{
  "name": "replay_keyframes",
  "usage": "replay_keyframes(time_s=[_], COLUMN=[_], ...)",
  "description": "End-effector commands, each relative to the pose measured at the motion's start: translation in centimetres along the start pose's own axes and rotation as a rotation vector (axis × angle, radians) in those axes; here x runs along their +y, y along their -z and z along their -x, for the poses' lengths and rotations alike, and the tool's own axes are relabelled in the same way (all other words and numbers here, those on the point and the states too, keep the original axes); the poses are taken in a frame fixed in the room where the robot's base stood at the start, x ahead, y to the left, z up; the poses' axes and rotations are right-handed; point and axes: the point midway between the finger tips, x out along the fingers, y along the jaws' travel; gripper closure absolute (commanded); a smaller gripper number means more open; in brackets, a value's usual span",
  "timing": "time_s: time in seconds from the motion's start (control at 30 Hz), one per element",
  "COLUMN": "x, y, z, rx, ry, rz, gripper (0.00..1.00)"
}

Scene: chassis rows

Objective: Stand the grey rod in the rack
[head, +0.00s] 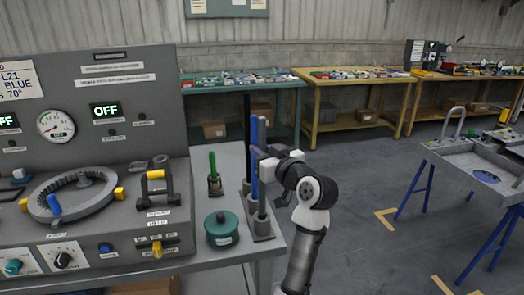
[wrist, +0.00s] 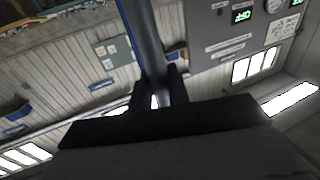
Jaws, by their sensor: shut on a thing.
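My gripper (head: 260,154) is shut on the grey rod (wrist: 146,38), which runs upright between the fingers in the wrist view. In the head view, a grey length below the jaws (head: 262,196) lines up with the front socket of the rack (head: 264,238). I cannot tell whether its lower end is fully seated. A blue rod (head: 254,175) stands close beside it in the rack, and a black rod (head: 247,125) stands farther back. The jaws and wrist hide part of the rods.
A green-handled tool in a small holder (head: 214,180) and a green lidded pot (head: 221,228) stand left of the rack. The grey control panel (head: 110,115) rises farther left. Open floor (head: 365,180) lies right of the bench, with a blue-legged stand (head: 470,165) beyond.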

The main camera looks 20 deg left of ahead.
Motion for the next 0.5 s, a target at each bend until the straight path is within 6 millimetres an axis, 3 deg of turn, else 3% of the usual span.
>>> replay_keyframes(time_s=[0.5], x=[-0.04], y=[-1.01], z=[0.03], rx=[0.002], ry=[0.000], rz=[0.001], gripper=[1.00])
